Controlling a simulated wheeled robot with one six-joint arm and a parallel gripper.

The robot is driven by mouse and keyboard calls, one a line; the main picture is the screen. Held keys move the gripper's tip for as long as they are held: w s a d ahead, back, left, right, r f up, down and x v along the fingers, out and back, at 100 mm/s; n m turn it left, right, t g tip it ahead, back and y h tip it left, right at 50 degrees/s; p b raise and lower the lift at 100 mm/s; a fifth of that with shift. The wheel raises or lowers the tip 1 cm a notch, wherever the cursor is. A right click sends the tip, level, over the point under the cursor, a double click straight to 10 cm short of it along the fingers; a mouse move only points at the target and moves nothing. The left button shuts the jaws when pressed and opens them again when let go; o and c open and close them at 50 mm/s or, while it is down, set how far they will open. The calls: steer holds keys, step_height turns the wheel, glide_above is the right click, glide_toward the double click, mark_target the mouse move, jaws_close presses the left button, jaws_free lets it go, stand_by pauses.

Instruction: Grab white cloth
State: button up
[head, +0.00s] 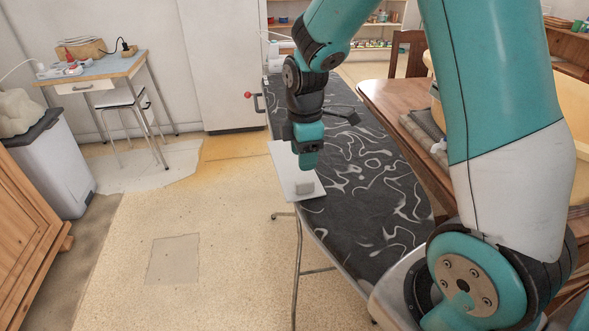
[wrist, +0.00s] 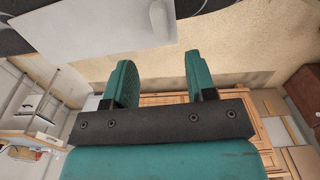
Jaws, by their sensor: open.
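A flat, pale white sheet (head: 287,168) lies at the left edge of the dark patterned ironing board (head: 365,185); it is the thing most like the white cloth, though I cannot tell its material. A small light grey block-like lump (head: 304,187) sits on its near end. In the wrist view the white sheet (wrist: 90,32) fills the upper left, beyond my fingertips. My gripper (head: 308,164) points down over the sheet in the head view and hides part of it. In the wrist view my gripper (wrist: 159,70) has its two teal fingers apart with nothing between them.
A wooden table (head: 385,97) with folded grey cloth (head: 424,132) stands right of the ironing board. A small table (head: 105,72), a stool (head: 125,98) and a grey-lidded bin (head: 55,165) stand at the left. The floor left of the board is clear.

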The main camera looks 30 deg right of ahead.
mark_target(305, 181)
step_height(305, 181, down, 4)
steer(key=shift+r, duration=0.1)
steer(key=shift+s+d+f+p, duration=0.1)
steer(key=shift+f+p, duration=0.1)
steer(key=shift+f, duration=1.15)
steer(key=shift+s+d+f+p, duration=0.1)
steer(key=shift+f+p, duration=0.05)
steer(key=shift+f, duration=1.2)
jaws_close()
